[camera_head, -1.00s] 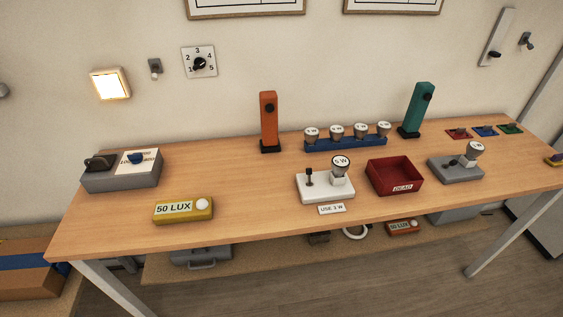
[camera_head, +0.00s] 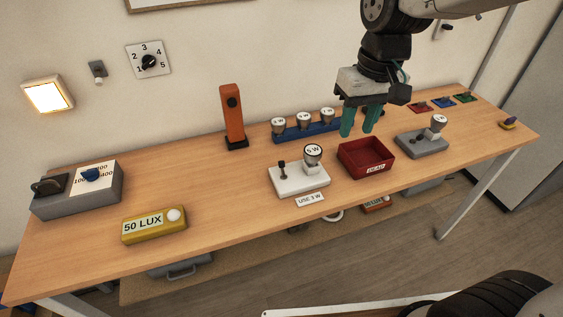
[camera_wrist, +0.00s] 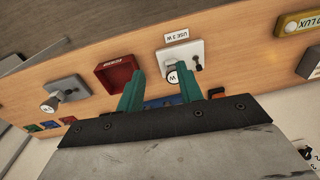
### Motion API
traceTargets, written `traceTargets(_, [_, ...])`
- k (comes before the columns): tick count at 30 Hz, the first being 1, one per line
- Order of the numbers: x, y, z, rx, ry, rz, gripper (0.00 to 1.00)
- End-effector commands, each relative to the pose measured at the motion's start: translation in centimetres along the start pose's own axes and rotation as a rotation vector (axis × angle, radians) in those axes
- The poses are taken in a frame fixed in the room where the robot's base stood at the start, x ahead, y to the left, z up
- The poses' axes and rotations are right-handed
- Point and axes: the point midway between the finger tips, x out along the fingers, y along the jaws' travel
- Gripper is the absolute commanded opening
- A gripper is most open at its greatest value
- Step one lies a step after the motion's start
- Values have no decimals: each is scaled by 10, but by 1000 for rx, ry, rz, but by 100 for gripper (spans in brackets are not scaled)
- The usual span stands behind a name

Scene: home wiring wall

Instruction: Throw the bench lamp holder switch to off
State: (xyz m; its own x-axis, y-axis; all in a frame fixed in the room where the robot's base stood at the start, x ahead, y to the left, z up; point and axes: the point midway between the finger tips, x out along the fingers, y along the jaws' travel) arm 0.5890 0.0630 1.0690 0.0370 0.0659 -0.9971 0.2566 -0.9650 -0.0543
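The white lamp holder (camera_head: 298,182) sits at the middle front of the bench, with a "5 W" bulb (camera_head: 313,152) on its right side. Its black switch lever (camera_head: 282,168) stands up on the left side. In the wrist view the white holder (camera_wrist: 182,54) and its lever (camera_wrist: 198,63) show beyond the fingertips. My gripper (camera_head: 358,130) is open and empty, with two teal fingers pointing down. It hangs above and behind the red tray, to the right of the white holder and apart from it. The fingers also show in the wrist view (camera_wrist: 159,80).
A "USE 3 W" card (camera_head: 310,200) lies before the holder. A red tray (camera_head: 366,162) and a grey lamp holder (camera_head: 422,146) stand to its right. A blue bulb rack (camera_head: 310,132) and orange post (camera_head: 232,115) stand behind. A yellow "50 LUX" meter (camera_head: 153,224) is left.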

Motion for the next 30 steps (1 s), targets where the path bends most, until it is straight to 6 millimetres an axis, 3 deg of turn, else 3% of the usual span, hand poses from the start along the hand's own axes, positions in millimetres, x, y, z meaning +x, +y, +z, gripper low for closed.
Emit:
traceTargets(3, [37,-26,-48,-67,-30,-17,36])
traceTargets(6, [69,-47,-79,-114,-44,-27,36])
traceTargets(12, [119,-80,-115,-174,-63,-39,36])
traceTargets(18, [142,-90,-125,-194,-69,-43,36])
traceTargets(30, [201,-92,-120,-192,-70,-43,36])
